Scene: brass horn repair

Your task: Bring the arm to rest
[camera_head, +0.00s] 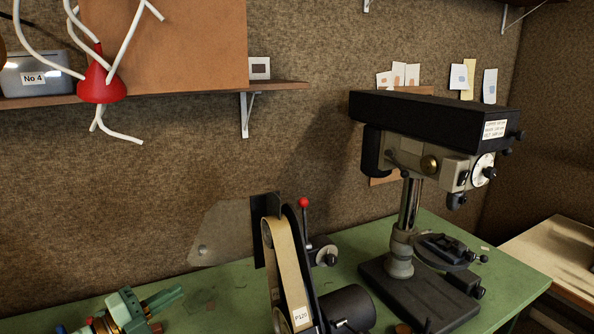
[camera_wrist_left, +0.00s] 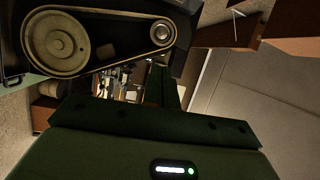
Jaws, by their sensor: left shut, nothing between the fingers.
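My left gripper (camera_head: 176,293) shows at the bottom left of the head view, low over the green bench (camera_head: 225,290). It is teal with a brass-coloured ring behind the fingers. Its fingers are together with nothing between them, pointing right toward the belt sander. In the left wrist view, the dark green gripper body fills the lower part and the fingers (camera_wrist_left: 163,86) are partly in shadow. My right gripper is in neither view.
A belt sander (camera_head: 286,265) stands just right of the gripper; its pulleys (camera_wrist_left: 58,42) show close in the wrist view. A drill press (camera_head: 432,130) stands farther right. A shelf (camera_head: 190,91) and a red hub with white arms (camera_head: 100,84) are above.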

